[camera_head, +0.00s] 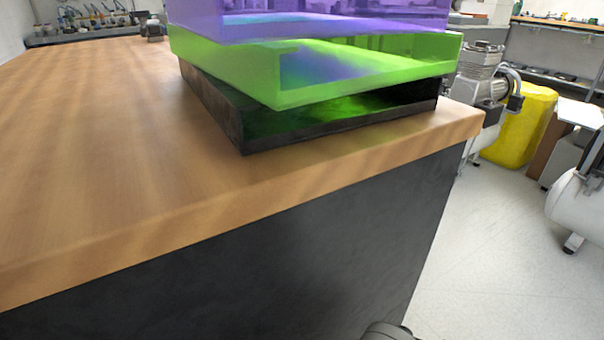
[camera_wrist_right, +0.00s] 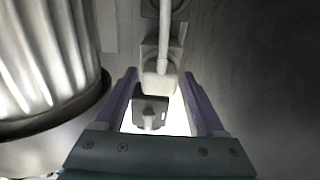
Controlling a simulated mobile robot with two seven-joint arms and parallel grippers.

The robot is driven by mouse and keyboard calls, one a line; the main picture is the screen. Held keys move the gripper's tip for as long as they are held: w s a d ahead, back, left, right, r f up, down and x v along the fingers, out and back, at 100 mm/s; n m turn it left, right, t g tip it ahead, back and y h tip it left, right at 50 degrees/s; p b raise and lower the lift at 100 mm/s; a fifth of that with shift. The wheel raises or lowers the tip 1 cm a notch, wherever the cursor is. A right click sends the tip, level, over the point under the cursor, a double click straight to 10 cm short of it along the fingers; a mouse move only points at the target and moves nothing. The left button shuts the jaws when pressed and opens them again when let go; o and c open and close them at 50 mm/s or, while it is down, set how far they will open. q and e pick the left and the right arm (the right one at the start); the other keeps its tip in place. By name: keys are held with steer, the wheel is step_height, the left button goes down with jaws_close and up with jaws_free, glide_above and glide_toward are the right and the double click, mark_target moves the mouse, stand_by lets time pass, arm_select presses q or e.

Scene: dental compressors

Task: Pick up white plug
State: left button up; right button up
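In the right wrist view, a white plug (camera_wrist_right: 158,81) with a pale cord running up from it shows between the two purple fingers of my right gripper (camera_wrist_right: 159,73). The fingers are apart, one on each side of the plug, with a visible gap on both sides. I cannot tell how far the plug lies beyond the fingertips. A grey block with a small pale peg (camera_wrist_right: 151,112) shows below the plug, against a bright patch. The plug is not seen in the head view. My left gripper is in neither view.
A ribbed metal cylinder (camera_wrist_right: 45,60) stands close left of the right gripper. In the head view, a wooden-topped bench (camera_head: 110,150) bears stacked purple, green (camera_head: 240,75) and black trays. Compressors and a yellow container (camera_head: 522,125) stand right, beyond open floor (camera_head: 490,250).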

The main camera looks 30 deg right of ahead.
jaws_close()
stand_by(0.3)
